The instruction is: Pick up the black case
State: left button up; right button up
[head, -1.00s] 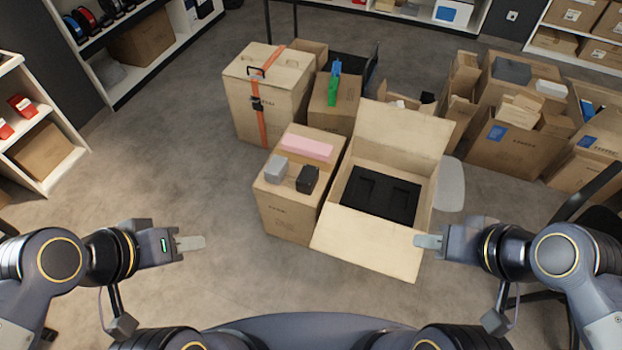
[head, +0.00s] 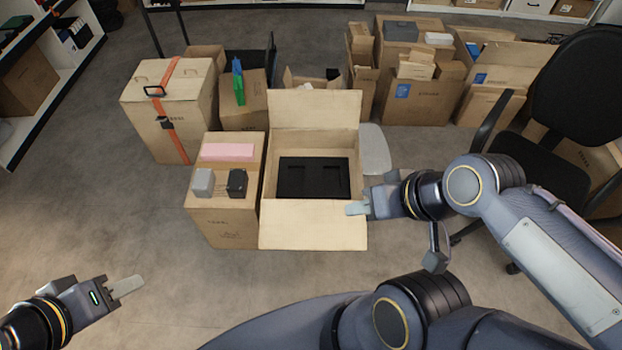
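A flat black case-like block (head: 313,178) with recessed shapes lies inside the open carton (head: 312,228). A small black box (head: 237,183) stands on the closed carton to its left; I cannot tell which of the two is the black case. My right gripper (head: 357,208) is at the open carton's front right corner, by the front flap, and shows nothing held. My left gripper (head: 127,286) is low at the left over bare floor, apart from the cartons, and shows nothing held. The finger gap of both is not clear from this angle.
A grey box (head: 203,183) and a pink block (head: 228,152) share the closed carton (head: 224,226). A strapped carton (head: 170,105) stands behind left. More cartons stand at the back. A black office chair (head: 570,95) is at the right. The floor at front left is clear.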

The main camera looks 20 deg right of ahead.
aim_at(236, 188)
jog(key=j+z, duration=0.1)
jog(key=z, duration=0.4)
jog(key=i+j+z, duration=0.1)
jog(key=z, duration=0.4)
jog(key=j+z, duration=0.15)
jog(key=z, duration=0.3)
jog(key=j+z, duration=0.1)
jog(key=z, duration=0.4)
jog(key=j+z, duration=0.25)
jog(key=j, duration=0.15)
jog(key=k+j+z, duration=0.25)
jog(key=j, duration=0.15)
jog(key=j+z, duration=0.25)
jog(key=j, duration=0.15)
jog(key=k+j+z, duration=0.2)
jog(key=j, duration=0.15)
jog(key=k+j, duration=0.15)
jog(key=j, duration=0.15)
jog(key=k+j, duration=0.1)
jog(key=j, duration=0.2)
jog(key=k+j+z, duration=0.1)
jog(key=j, duration=0.2)
